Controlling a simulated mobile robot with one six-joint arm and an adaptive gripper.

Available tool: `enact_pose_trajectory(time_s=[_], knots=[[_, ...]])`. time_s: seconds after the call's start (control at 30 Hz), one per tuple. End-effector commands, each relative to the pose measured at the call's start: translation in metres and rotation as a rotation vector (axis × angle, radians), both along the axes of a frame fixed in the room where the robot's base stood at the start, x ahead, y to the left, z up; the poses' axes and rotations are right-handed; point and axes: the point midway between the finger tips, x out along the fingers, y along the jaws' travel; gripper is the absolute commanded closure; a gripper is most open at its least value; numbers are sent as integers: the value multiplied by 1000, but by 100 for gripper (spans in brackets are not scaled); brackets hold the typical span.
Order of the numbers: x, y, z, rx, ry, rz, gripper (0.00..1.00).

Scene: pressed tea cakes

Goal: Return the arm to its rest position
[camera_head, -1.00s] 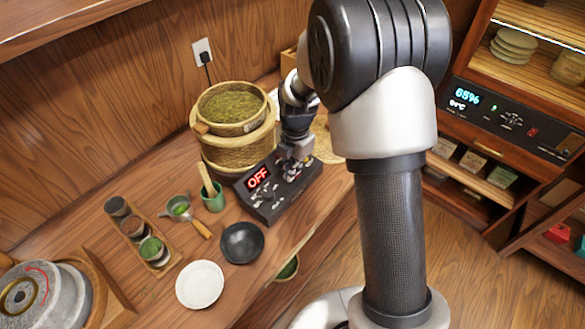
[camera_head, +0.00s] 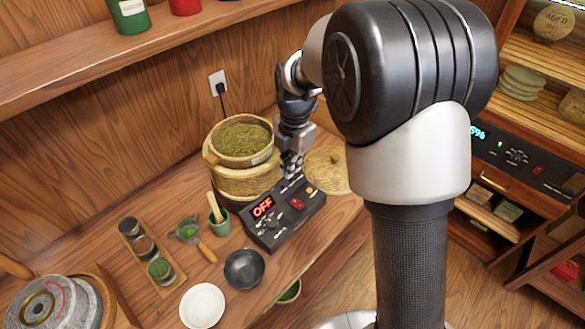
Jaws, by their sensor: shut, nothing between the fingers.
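My gripper (camera_head: 292,168) is shut and empty. It points down just above the back edge of the black control box (camera_head: 284,215), beside the bamboo steamer. The box's red display reads OFF, and a red button and a yellow knob show on its top. My large arm links fill the right middle of the view and hide part of the counter and floor behind them.
A bamboo steamer (camera_head: 243,180) full of green leaves stands left of my gripper. A round woven lid (camera_head: 328,170) lies to its right. A shelf (camera_head: 120,68) runs above.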

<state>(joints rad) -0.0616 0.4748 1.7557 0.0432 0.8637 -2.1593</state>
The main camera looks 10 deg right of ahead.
Motion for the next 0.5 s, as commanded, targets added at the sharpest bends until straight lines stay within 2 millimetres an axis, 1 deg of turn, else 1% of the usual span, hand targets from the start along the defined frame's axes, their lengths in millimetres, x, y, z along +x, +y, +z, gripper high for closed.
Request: enact_pose_trajectory(time_s=[0.37,0.43,0.5], knots=[[0,0,0,0,0,0,100],[-1,-1,2,1,-3,-11,100],[-5,-2,12,3,-12,-55,100]])
